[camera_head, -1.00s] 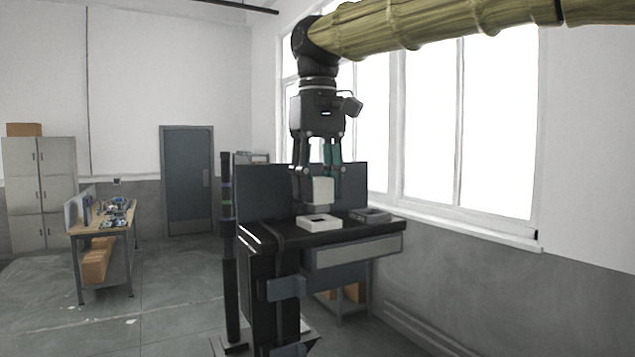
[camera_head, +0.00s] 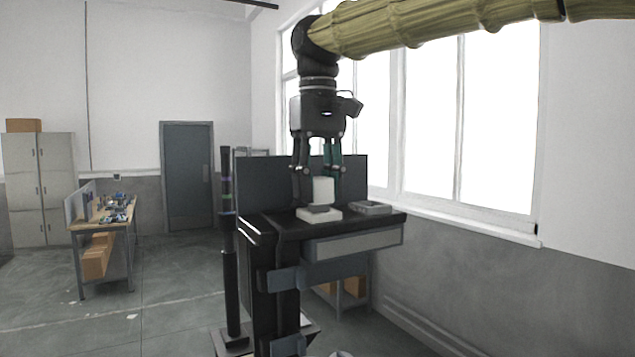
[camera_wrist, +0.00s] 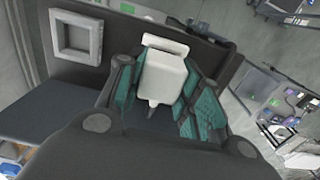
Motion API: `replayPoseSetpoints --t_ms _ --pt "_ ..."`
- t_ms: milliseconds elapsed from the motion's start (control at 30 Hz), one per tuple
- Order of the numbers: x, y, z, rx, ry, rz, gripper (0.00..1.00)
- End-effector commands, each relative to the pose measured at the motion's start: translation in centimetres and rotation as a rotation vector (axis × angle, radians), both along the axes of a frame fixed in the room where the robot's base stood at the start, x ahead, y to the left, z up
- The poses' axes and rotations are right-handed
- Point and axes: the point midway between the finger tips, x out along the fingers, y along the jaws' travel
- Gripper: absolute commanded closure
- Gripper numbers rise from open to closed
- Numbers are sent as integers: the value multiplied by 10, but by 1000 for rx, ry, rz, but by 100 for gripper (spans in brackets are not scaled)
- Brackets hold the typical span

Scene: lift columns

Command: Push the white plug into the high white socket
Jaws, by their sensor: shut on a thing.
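The white plug (camera_head: 323,190) is a pale block held between my gripper's fingers. My gripper (camera_head: 318,180) points down and is shut on the plug, just above the white socket. The wrist view shows the plug (camera_wrist: 162,75) between the teal finger pads. The high white socket (camera_head: 330,216) is a low square frame on the dark table top. In the wrist view only a white edge of the socket (camera_wrist: 166,43) shows beyond the plug; the rest is hidden. I cannot tell whether the plug's lower end touches the socket.
A grey square socket (camera_head: 370,208) lies right of the white one; it also shows in the wrist view (camera_wrist: 76,37). A dark panel (camera_head: 262,182) stands behind the black table top (camera_head: 285,227). A dark post (camera_head: 230,270) stands at left. A workbench (camera_head: 100,225) is farther off.

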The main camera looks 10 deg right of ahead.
Motion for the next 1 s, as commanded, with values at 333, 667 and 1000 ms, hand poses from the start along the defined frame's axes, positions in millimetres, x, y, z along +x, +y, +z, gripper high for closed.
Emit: replayPoseSetpoints --t_ms 333,667,1000 --pt "0 0 -5 0 0 0 86" --pt "0 0 -8 0 -1 0 86" --pt "0 0 -8 0 -1 0 40"
